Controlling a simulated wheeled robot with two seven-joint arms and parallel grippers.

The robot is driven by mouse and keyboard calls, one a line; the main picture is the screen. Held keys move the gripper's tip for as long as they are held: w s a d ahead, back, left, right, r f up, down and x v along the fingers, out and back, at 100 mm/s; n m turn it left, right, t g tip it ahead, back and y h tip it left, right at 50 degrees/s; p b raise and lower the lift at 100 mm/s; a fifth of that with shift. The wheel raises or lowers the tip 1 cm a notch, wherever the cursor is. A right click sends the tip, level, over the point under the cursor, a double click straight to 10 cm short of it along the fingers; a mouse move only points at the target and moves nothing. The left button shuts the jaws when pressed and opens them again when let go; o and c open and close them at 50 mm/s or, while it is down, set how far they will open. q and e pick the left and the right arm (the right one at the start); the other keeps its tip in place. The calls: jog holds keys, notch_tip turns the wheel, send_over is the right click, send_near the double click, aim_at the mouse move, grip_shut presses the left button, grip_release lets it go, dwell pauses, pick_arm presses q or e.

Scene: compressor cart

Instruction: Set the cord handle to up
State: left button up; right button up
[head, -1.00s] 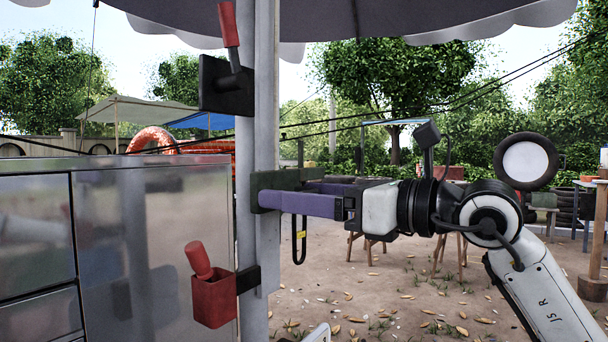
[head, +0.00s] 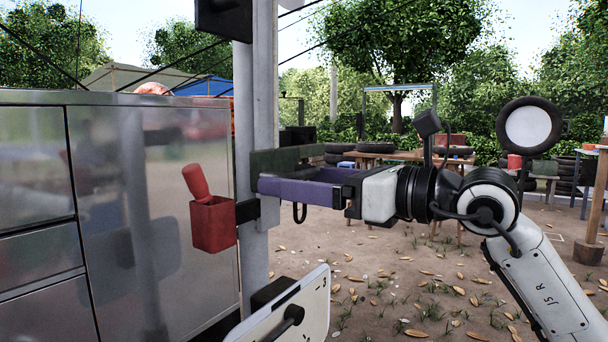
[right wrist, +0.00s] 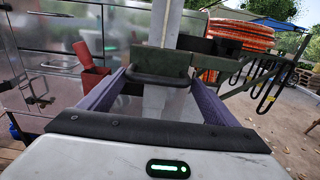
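My right gripper (head: 262,184) is at the grey post, its two purple fingers wide apart. In the right wrist view the fingers (right wrist: 158,85) lie either side of a black piece (right wrist: 160,78) under a dark green bar (right wrist: 160,60); I cannot tell whether they touch it. The green bar (head: 290,158) shows behind the near finger in the head view. A black loop (head: 299,213) hangs below. A red box (head: 213,226) with a tilted red lever (head: 195,182) is fixed to the post lower left. I cannot tell which part is the cord handle. My left gripper is out of view.
A shiny metal cabinet (head: 150,230) fills the left. A black box (head: 224,18) sits higher on the post (head: 256,100). A white panel (head: 310,312) is at the bottom. More black loops (right wrist: 265,80) and an orange coil (right wrist: 240,35) show in the right wrist view.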

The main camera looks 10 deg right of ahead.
jog(key=shift+s+r, duration=0.1)
jog(key=shift+r, duration=0.15)
jog(key=shift+s+d, duration=0.25)
jog(key=shift+d, duration=0.05)
jog(key=v, duration=0.9)
jog(key=shift+s, duration=0.2)
jog(key=shift+d, duration=0.1)
